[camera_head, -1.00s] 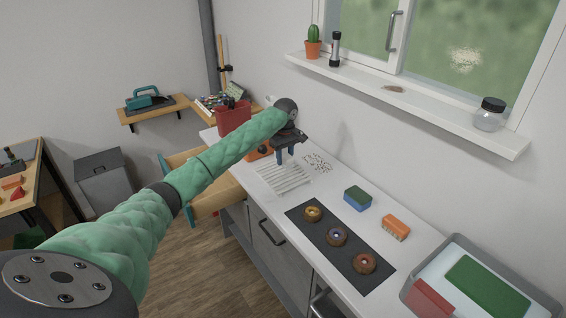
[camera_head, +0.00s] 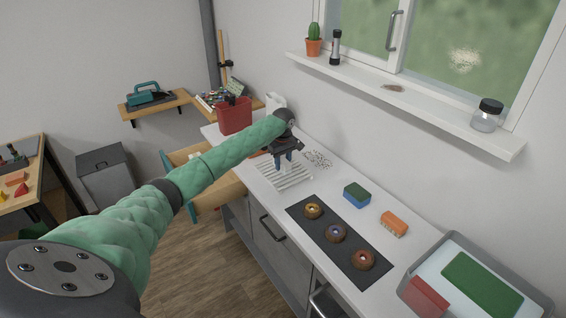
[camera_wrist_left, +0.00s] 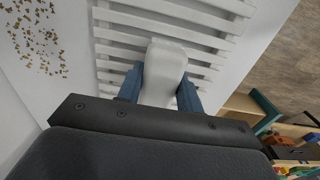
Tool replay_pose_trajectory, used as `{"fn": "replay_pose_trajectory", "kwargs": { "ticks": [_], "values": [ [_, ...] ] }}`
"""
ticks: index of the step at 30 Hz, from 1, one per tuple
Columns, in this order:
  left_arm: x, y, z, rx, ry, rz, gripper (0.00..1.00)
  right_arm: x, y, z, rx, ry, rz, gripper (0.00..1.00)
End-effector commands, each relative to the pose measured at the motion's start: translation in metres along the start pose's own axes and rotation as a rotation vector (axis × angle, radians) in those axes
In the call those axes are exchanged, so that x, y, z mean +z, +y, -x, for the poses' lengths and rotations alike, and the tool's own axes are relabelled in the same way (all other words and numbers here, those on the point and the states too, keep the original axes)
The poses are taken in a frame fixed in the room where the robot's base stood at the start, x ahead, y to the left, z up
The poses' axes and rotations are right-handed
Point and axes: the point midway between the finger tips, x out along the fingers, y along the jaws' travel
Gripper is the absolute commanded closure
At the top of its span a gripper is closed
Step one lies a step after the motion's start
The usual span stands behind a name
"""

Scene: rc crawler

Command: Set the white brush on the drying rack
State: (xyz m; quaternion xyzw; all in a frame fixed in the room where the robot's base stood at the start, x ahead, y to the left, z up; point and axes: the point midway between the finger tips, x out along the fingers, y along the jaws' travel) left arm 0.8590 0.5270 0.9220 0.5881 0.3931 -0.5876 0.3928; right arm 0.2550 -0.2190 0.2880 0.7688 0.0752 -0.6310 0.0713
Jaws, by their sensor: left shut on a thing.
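My left gripper (camera_head: 283,164) is at the white slatted drying rack (camera_head: 297,180) on the counter. In the left wrist view its blue fingers (camera_wrist_left: 160,92) are shut on the white brush (camera_wrist_left: 164,68), one on each side. The brush lies over the slats of the rack (camera_wrist_left: 117,36), its rounded end pointing across them. I cannot tell whether the brush touches the slats. In the head view the brush is hard to make out between the fingers. My right gripper is not in view.
Dark crumbs (camera_head: 318,158) lie beside the rack, towards the wall. A dark mat (camera_head: 318,232) with three round brown items, a green-blue sponge (camera_head: 356,196) and an orange brush (camera_head: 394,223) are nearer. A red container (camera_head: 234,116) stands beyond the rack. An open drawer (camera_head: 215,187) juts out left.

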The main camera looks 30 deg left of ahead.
Motion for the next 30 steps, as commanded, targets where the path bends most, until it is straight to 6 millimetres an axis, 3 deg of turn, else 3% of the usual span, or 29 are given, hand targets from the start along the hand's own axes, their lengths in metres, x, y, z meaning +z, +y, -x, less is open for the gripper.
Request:
{"fn": "replay_pose_trajectory", "kwargs": {
  "ticks": [2, 3, 6, 19, 30],
  "values": [
    [0.000, 0.000, -0.001, 0.000, -0.001, 0.000, 0.85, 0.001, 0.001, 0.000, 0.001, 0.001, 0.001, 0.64],
    [0.000, 0.000, -0.002, 0.000, 0.000, 0.001, 0.60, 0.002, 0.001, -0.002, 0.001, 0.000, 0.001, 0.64],
    [0.000, 0.000, -0.002, 0.000, 0.000, 0.000, 0.42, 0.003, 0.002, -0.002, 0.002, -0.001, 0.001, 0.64],
    [0.000, 0.001, 0.005, 0.002, 0.001, -0.001, 0.42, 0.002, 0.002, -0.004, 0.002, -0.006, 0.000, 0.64],
    [-0.001, 0.001, 0.071, 0.003, 0.002, 0.000, 0.42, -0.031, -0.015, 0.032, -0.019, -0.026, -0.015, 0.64]
  ]
}}
